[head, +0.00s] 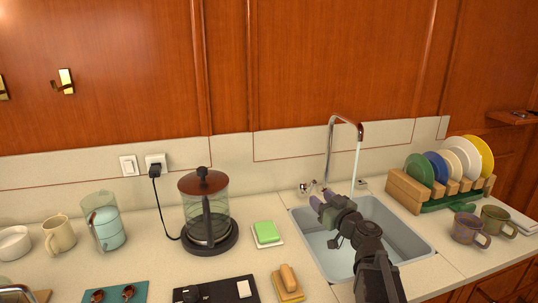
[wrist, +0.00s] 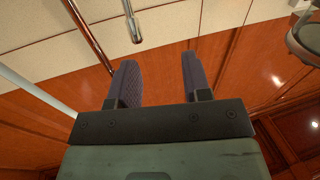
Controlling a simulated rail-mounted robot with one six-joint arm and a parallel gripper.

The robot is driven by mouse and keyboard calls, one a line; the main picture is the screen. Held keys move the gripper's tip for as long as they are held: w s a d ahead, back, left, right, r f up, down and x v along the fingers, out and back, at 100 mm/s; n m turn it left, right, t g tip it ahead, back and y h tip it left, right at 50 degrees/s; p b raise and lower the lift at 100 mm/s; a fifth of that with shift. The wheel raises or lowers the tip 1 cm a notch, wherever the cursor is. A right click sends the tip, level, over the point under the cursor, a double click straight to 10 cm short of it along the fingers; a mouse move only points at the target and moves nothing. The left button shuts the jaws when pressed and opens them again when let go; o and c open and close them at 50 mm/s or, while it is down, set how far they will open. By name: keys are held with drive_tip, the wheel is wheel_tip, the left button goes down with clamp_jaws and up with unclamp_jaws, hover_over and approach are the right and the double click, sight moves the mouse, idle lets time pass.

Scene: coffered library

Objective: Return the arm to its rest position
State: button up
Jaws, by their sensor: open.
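My gripper (head: 318,205) is over the left part of the sink in the head view, at the end of my dark arm, which reaches in from the lower right. In the wrist view my gripper (wrist: 157,82) shows two dark fingers spread apart, with nothing between them. The wrist view is tilted, with the wooden wall and pale backsplash beyond the fingers. My arm hides part of the sink (head: 408,226).
The faucet (head: 344,121) stands just behind my gripper, and a stream of water (head: 356,165) falls from it. A dish rack (head: 407,190) with several plates and two mugs (head: 469,230) stand to the right. A glass press (head: 206,212) and sponge (head: 266,232) are left.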

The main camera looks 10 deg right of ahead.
drive_tip(key=s+a+r+n+g+y+p, duration=0.1)
drive_tip(key=s+a+r+g+p, duration=0.85)
drive_tip(key=p, duration=0.65)
drive_tip(key=s+d+r+m+g+h+p, duration=0.1)
drive_tip(key=s+m+g+h+p, duration=0.2)
drive_tip(key=s+g+h+p, duration=0.1)
drive_tip(key=s+d+r+m+g+h+p, duration=0.1)
drive_tip(key=s+m+g+h+p, duration=0.2)
drive_tip(key=s+p, duration=0.4)
drive_tip(key=shift+s+d+r+g+h, duration=0.3)
drive_tip(key=shift+s+d+g+h, duration=0.1)
drive_tip(key=shift+s+h, duration=0.1)
idle(4.8)
